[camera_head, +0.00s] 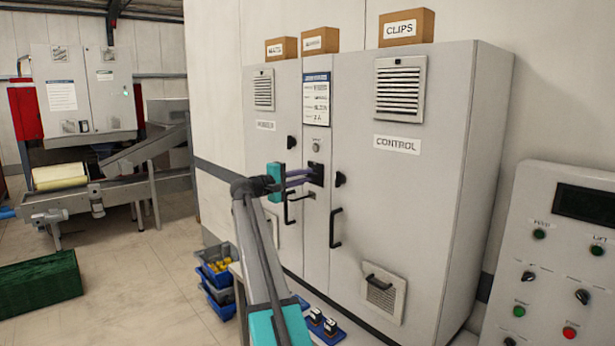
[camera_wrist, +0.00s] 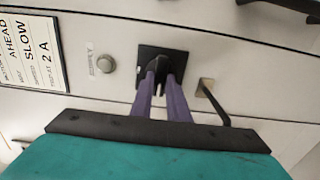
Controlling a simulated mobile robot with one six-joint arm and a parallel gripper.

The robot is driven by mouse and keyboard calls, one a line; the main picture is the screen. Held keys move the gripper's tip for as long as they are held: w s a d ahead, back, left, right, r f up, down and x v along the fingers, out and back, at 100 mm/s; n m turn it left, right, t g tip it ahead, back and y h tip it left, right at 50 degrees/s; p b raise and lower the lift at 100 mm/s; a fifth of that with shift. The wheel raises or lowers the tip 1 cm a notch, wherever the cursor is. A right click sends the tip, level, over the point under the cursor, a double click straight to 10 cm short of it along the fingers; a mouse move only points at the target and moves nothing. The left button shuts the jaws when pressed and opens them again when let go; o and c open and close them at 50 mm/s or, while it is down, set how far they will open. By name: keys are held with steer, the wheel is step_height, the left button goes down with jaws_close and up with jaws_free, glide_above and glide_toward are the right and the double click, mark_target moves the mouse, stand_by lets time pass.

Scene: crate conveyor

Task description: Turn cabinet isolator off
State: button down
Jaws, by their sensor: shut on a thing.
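The cabinet isolator is a black rotary knob on a square black plate (camera_wrist: 178,62), set in the narrow middle panel of the grey cabinet (camera_head: 440,200). The plate also shows in the head view (camera_head: 317,169), partly behind the fingers. My gripper (camera_head: 310,175) reaches it from the left, square to the panel. In the wrist view my gripper (camera_wrist: 161,82) has its two purple fingers shut on the knob, one on each side. The fingers hide part of the knob, and I cannot read its on or off marks.
A round grey button (camera_wrist: 106,63) and a dark lever handle (camera_wrist: 212,98) flank the plate. Black door handles (camera_head: 336,228) stick out nearby. Blue bins (camera_head: 218,270) stand at the cabinet's foot. A control console (camera_head: 550,260) stands at right. Open floor lies left.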

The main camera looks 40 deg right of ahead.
steer(key=shift+a+f, duration=0.15)
steer(key=shift+f, duration=0.1)
steer(key=c, duration=1.7)
jaws_free()
steer(key=shift+w+a+r, duration=0.1)
steer(key=shift+r, duration=0.1)
steer(key=a+b, duration=0.1)
steer(key=a, duration=0.3)
steer(key=a+b, duration=0.1)
steer(key=a, duration=0.4)
steer(key=a+b, duration=0.1)
steer(key=a, duration=0.3)
steer(key=shift+w+a, duration=0.3)
steer(key=shift+w, duration=0.1)
